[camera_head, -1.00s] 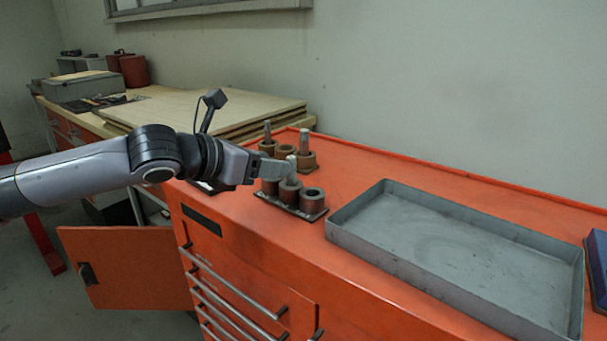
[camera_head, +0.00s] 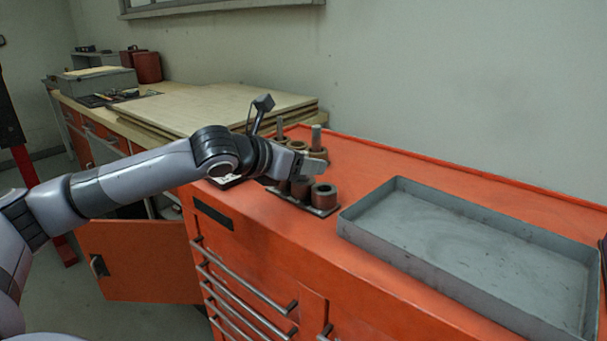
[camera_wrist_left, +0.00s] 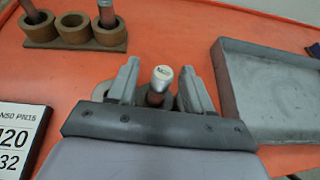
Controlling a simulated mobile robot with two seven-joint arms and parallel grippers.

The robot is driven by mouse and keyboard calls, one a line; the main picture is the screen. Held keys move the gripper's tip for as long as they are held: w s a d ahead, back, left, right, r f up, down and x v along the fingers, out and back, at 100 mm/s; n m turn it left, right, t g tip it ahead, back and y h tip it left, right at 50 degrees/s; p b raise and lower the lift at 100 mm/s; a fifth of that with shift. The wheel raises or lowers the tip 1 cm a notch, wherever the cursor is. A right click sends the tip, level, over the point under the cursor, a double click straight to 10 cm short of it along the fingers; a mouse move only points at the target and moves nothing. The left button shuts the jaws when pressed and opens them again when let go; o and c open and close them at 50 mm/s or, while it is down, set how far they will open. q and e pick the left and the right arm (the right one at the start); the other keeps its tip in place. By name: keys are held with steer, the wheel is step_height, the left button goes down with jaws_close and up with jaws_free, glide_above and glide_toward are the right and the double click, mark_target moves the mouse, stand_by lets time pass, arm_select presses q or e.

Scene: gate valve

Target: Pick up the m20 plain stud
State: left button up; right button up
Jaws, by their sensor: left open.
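My left gripper (camera_head: 308,167) is over the dark holder (camera_head: 322,211) on the orange cabinet top. In the left wrist view the left gripper (camera_wrist_left: 159,67) is open, one finger on each side of a grey metal stud (camera_wrist_left: 156,91). This stud stands in a round cup, and its pale end face carries a mark too small to read. I see gaps between stud and fingers. In the head view the gripper hides this stud. Two more studs (camera_head: 316,137) (camera_head: 280,128) stand in a brown holder (camera_head: 318,154) behind. My right gripper is not in view.
A grey shallow tray (camera_head: 395,240) lies right of the holders. A label card (camera_wrist_left: 16,140) with "20" and "32" is at the lower left of the left wrist view. Wooden boards (camera_head: 200,108) lie on the bench behind. The cabinet top behind the tray is clear.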

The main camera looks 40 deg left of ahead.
arm_select(q)
steer(key=shift+c, duration=0.3)
jaws_close()
steer(key=shift+r, duration=0.15)
